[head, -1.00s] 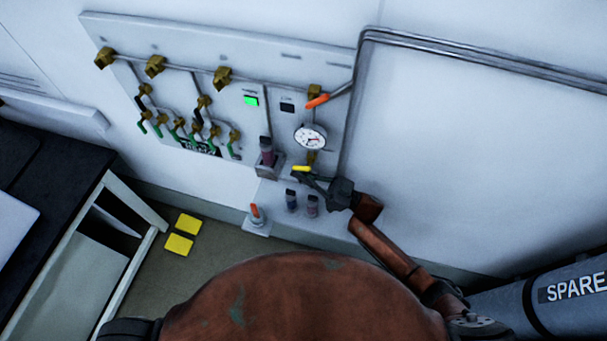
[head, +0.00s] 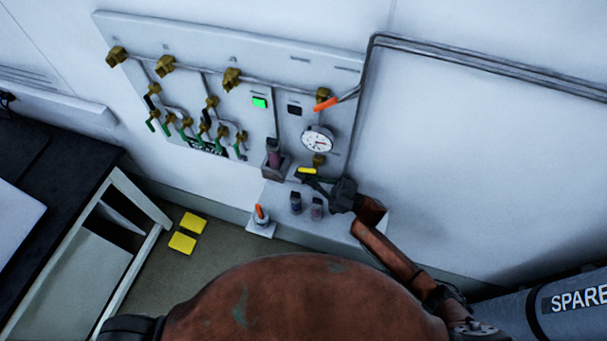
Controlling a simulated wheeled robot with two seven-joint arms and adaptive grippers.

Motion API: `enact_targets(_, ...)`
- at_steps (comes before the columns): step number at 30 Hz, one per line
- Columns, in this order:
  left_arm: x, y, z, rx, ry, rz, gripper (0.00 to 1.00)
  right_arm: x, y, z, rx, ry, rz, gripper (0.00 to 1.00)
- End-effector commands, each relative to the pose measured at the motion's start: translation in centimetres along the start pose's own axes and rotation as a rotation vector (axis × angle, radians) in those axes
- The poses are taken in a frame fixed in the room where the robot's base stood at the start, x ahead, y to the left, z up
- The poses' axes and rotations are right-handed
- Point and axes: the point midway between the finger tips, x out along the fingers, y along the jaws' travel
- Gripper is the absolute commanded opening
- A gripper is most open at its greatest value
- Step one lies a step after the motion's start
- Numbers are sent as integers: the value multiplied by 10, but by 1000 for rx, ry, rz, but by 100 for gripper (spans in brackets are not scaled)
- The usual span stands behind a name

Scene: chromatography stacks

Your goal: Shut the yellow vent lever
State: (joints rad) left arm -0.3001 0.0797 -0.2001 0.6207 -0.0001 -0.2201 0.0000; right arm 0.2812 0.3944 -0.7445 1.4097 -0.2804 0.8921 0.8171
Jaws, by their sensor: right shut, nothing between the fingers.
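The yellow vent lever (head: 307,170) shows below the round gauge (head: 317,140) on the wall panel. It lies roughly level, under a brass fitting (head: 318,160). My right gripper (head: 304,179) is shut and empty, with its tips just below the lever. I cannot tell whether they touch it. My right arm reaches in from the lower right. My left gripper is not in view.
An orange-handled lever (head: 325,104) sits above the gauge. A vial in a holder (head: 273,154) is left of my gripper. Small vials (head: 296,203) and an orange-topped fitting (head: 260,214) stand below. A dark-topped bench (head: 70,170) is at left; a SPARE cylinder (head: 570,305) is at lower right.

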Motion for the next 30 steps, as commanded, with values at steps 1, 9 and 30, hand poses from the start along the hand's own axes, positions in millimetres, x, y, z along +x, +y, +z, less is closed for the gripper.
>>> enact_targets(1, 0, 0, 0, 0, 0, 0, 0, 0, 0, 0, 0, 0, 0, 0)
enact_targets(9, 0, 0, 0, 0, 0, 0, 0, 0, 0, 0, 0, 0, 0, 0)
enact_targets(30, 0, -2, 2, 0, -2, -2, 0, -16, 1, 1, 0, -3, 3, 0)
